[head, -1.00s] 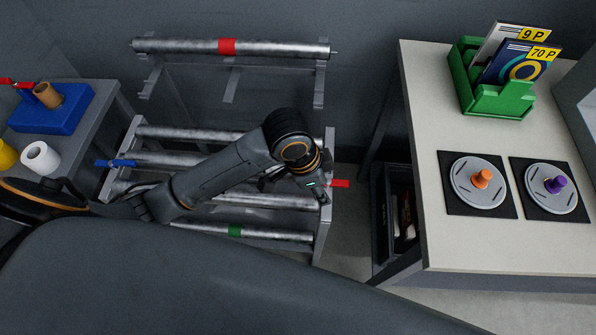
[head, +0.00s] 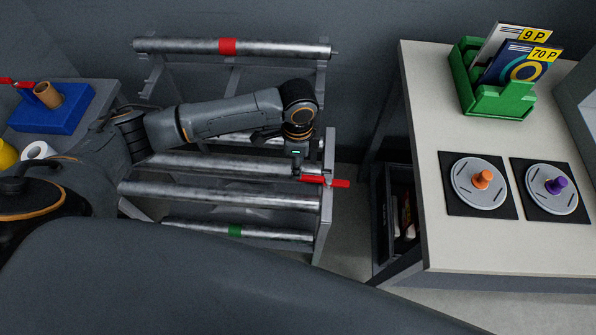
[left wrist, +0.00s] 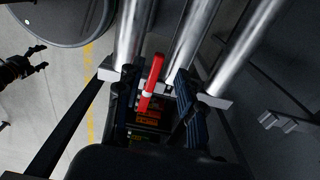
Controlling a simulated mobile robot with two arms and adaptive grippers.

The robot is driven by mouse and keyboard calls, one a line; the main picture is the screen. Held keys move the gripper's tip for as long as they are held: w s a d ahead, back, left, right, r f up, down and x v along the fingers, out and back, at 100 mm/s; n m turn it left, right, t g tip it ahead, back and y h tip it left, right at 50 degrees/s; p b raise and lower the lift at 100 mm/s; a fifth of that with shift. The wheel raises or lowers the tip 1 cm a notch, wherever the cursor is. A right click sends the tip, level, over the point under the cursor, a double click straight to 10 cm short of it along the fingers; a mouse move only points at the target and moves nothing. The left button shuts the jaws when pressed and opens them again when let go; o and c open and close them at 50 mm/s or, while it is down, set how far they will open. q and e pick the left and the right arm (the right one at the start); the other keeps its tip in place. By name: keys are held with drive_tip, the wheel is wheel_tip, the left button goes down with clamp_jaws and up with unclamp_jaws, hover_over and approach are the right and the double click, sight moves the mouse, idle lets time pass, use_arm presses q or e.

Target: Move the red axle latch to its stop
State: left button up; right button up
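The red axle latch (head: 325,182) is a flat red lever at the right end of the roller rack, sticking out past the rack's right side post. My left gripper (head: 297,172) points down at the latch's left end. In the left wrist view, the red latch (left wrist: 151,82) lies between the two dark fingers of my left gripper (left wrist: 155,95), with gaps on both sides. The fingers are open. A dark gripper, apparently my right one (left wrist: 42,58), shows small at the upper left of the wrist view, its fingers apart. The head view does not show it.
Several metal rollers lie across the rack, one with a red band (head: 227,47) on top and one with a green band (head: 235,230) at the front. A table (head: 430,130) stands to the right, with dark shelving beneath. A blue block (head: 55,118) sits at the left.

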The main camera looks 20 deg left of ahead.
sight(324, 181)
use_arm(q)
wheel_tip(324, 181, down, 6)
drive_tip(key=shift+r, duration=0.15)
clamp_jaws()
